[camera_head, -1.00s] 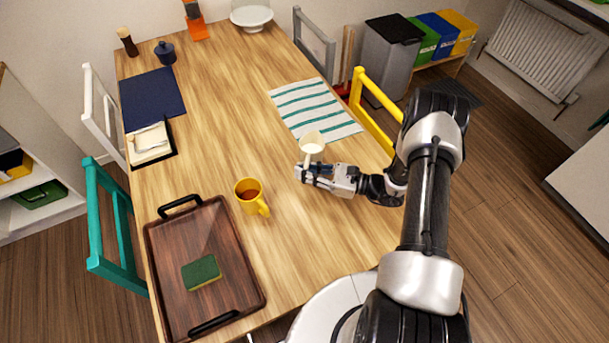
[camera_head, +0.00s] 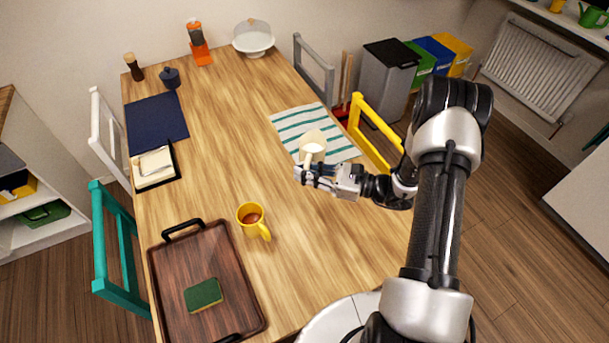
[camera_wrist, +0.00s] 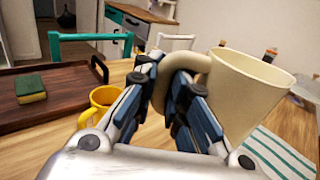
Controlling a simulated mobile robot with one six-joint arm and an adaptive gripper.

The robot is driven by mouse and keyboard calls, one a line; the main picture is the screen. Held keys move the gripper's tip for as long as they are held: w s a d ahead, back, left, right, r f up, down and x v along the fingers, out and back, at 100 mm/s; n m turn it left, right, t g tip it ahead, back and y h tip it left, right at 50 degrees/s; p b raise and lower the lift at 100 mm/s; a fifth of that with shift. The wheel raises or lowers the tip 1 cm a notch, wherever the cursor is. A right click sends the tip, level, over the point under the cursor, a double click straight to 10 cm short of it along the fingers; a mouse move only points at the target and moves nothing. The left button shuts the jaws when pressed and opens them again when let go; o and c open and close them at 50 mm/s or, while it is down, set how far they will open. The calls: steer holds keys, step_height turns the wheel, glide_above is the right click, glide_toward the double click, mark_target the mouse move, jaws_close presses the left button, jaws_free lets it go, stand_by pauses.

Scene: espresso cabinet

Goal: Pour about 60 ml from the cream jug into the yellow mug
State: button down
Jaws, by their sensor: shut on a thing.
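The cream jug (camera_head: 313,143) is held by my gripper (camera_head: 312,178), which is shut on its handle. In the wrist view the jug (camera_wrist: 243,92) is on the right, close to upright with a slight tilt, and its handle is between the fingers of my gripper (camera_wrist: 172,100). The inside of the jug is hidden there. The yellow mug (camera_head: 248,226) stands upright on the table, left of and nearer than the jug, with brown liquid in it. It also shows behind the left finger in the wrist view (camera_wrist: 98,106). The jug and mug are well apart.
A dark wooden tray (camera_head: 178,285) with a green sponge (camera_head: 204,295) lies left of the mug. A striped cloth (camera_head: 297,122) lies behind the jug. A yellow chair (camera_head: 375,132) stands at the right edge. The wooden table (camera_head: 235,150) is bare between mug and cloth.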

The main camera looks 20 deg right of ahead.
steer(key=shift+r, duration=0.55)
steer(key=s+a+f+n+g+b, duration=0.1)
steer(key=s+a+f+b, duration=0.1)
steer(key=s+a+f, duration=0.2)
steer(key=s+a+f+n+g+y+b, duration=0.1)
steer(key=s+a+f+b, duration=0.2)
steer(key=s+a, duration=0.7)
steer(key=s+a+f+g+b, duration=0.2)
steer(key=s+a+f, duration=0.5)
steer(key=shift+a+f+n+y+b, duration=0.1)
steer(key=shift+a+n+y+b, duration=0.2)
steer(key=shift+a+n+y, duration=0.1)
steer(key=shift+s+a+f, duration=0.15)
steer(key=shift+s+f, duration=0.05)
steer(key=shift+s, duration=0.3)
steer(key=shift+r, duration=0.15)
steer(key=w+r+m+p, duration=0.4)
steer(key=m, duration=0.1)
steer(key=shift+w+d+r+g+p, duration=0.15)
steer(key=shift+d+r+g+p, duration=0.15)
steer(key=shift+d, duration=0.15)
